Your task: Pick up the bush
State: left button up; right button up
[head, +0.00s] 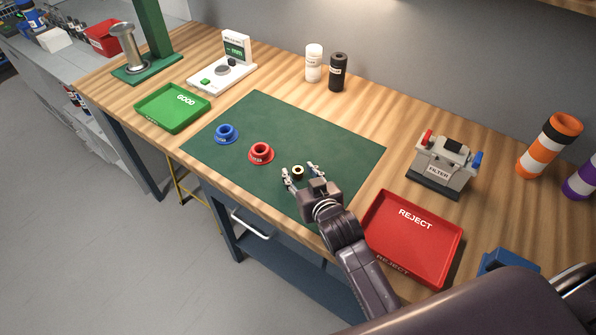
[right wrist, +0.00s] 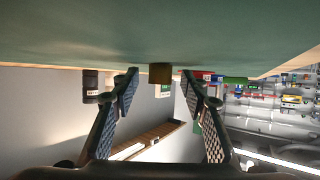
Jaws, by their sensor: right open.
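The bush (head: 298,172) is a small ring, dark with a pale rim, standing on the green mat (head: 300,130) near its front right part. In the right wrist view it shows as a small brown block (right wrist: 160,73) against the mat. My right gripper (head: 301,168) is open, low over the mat, with one finger on each side of the bush. In the right wrist view both fingers (right wrist: 160,80) stand apart from the bush, with a gap on each side. My left gripper is not in view.
A red flanged part (head: 261,153) and a blue one (head: 226,134) sit on the mat to the left. A red REJECT tray (head: 440,222) lies right of my arm, a filter device (head: 441,166) behind it. A green GOOD tray (head: 172,107) lies far left.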

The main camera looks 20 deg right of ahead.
jog(key=shift+c, duration=0.2)
grip_shut()
